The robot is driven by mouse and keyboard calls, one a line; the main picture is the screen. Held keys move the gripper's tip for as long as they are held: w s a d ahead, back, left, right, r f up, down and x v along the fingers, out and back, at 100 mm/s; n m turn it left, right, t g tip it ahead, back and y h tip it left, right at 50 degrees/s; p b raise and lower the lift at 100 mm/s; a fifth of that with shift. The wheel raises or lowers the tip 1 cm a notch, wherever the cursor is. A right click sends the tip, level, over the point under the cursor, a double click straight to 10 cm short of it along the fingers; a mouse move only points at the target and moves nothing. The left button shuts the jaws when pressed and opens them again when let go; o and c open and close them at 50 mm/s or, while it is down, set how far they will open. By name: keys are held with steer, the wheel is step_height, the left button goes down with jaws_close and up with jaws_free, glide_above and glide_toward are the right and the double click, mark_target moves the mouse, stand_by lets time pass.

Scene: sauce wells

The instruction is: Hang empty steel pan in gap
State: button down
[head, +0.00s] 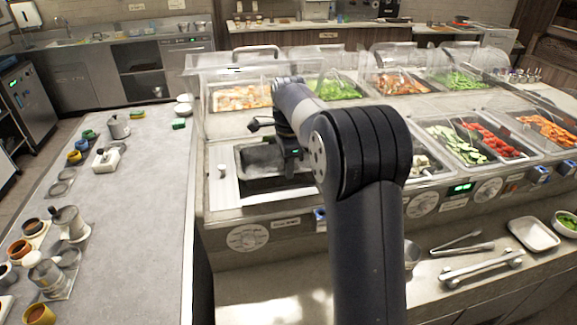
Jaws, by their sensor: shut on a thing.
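The steel pan (262,159) is empty and dark grey inside. It is at the front left of the serving counter, over the gap (262,186), whose dark opening shows below the pan's near side. My gripper (290,158) is shut on the pan at its right side. The pan looks roughly level. I cannot tell whether its rim touches the edges of the gap. My arm hides the area just right of the pan.
Filled food pans, such as cucumber (458,145) and tomatoes (492,138), sit to the right. Clear sneeze guards (330,62) stand behind. Tongs (462,244) and a white dish (533,234) lie on the front ledge. A grey worktop (140,220) with pots is at left.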

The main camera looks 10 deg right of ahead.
mark_target(289, 199)
steer(key=shift+f+b, duration=2)
steer(key=shift+f, duration=2.05)
steer(key=shift+f, duration=0.2)
steer(key=shift+s+f, duration=0.15)
steer(key=shift+f, duration=0.3)
steer(key=c, duration=1.3)
jaws_free()
steer(key=shift+f, duration=0.15)
step_height(289, 199, up, 12)
steer(key=shift+b, duration=0.35)
